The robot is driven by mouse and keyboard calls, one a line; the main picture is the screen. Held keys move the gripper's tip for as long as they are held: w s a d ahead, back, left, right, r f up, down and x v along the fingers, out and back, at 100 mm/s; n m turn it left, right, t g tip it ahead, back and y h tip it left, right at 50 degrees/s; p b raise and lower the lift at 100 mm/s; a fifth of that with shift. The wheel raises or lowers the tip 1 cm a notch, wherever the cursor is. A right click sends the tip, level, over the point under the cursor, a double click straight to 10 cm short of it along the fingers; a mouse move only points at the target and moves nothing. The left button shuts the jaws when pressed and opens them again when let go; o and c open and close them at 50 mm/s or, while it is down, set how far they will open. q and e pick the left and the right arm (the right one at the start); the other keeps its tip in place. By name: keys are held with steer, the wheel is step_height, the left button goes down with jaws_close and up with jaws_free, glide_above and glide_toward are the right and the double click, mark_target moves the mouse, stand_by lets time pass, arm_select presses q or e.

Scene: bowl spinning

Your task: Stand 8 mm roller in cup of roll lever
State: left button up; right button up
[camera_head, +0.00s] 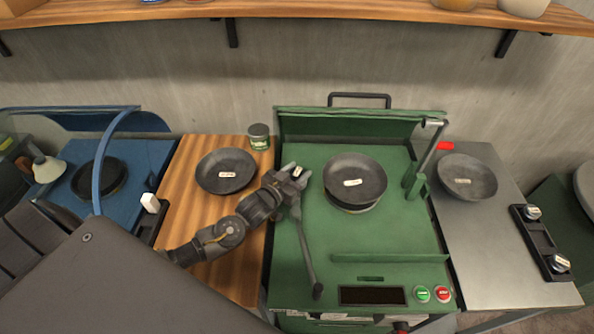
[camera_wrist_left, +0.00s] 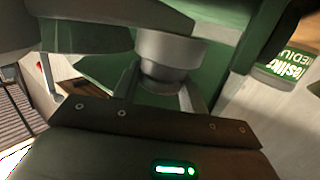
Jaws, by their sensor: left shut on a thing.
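My left gripper (camera_head: 296,173) is shut on a small grey piece with a pale label, which looks like a roller, over the left part of the green machine. In the left wrist view, a grey stepped round piece (camera_wrist_left: 165,62) sits between the fingers. The lever (camera_head: 306,250) is a long grey arm with a dark knob at its front end. Its far end is hidden at my gripper, so I cannot tell its cup or whether the roller sits in it. The label's size is unreadable. My right gripper is out of view.
A dark bowl (camera_head: 355,175) sits on the green machine (camera_head: 390,230), close right of the gripper. Another bowl (camera_head: 226,170) and a green tin (camera_head: 259,136) stand on the wooden top. A black rack (camera_head: 541,242) with two labelled pieces lies on the grey table at right.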

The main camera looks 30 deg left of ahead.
arm_select(q)
steer(key=o, duration=1.3)
steer(key=shift+w, duration=0.15)
steer(key=shift+o, duration=0.2)
steer(key=shift+s, duration=0.35)
steer(key=b+v, duration=0.2)
steer(key=v, duration=0.9)
steer(key=shift+s+b, duration=0.2)
steer(key=shift+b, duration=0.15)
steer(key=shift+a, duration=0.1)
steer(key=shift+r, duration=0.1)
